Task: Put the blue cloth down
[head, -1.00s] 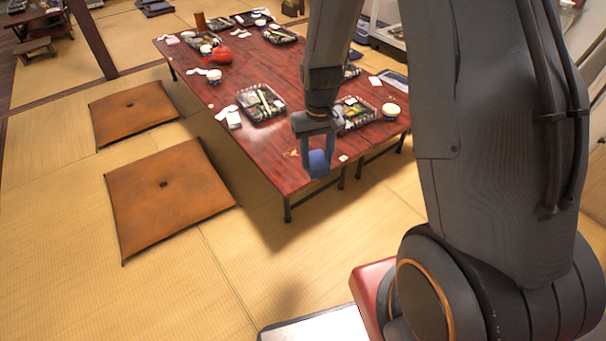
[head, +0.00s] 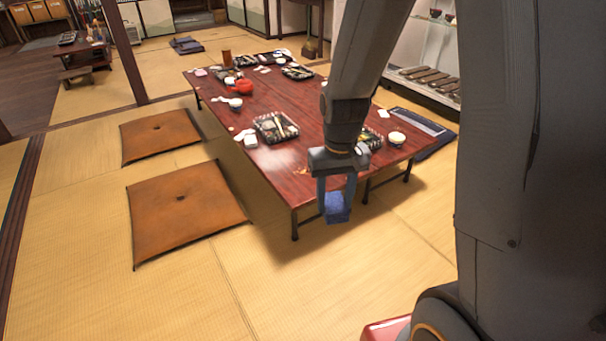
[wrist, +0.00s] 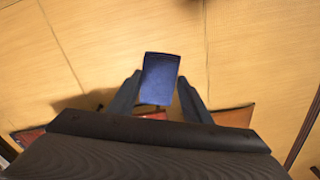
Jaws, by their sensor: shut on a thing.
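My gripper (head: 337,196) is shut on the blue cloth (head: 337,210), which looks like a small folded block. In the head view it hangs in front of the near end of the low red table (head: 300,185), covering part of that table's edge. In the wrist view the blue cloth (wrist: 160,78) sits between the two fingers (wrist: 158,96), with tatami behind it. I cannot tell its exact height above the floor.
Lunch boxes (head: 275,127), a white bowl (head: 397,138) and a red pot (head: 243,87) stand on the table. Brown cushions (head: 185,208) lie on the tatami to the left. The tatami (head: 300,285) in the foreground is clear.

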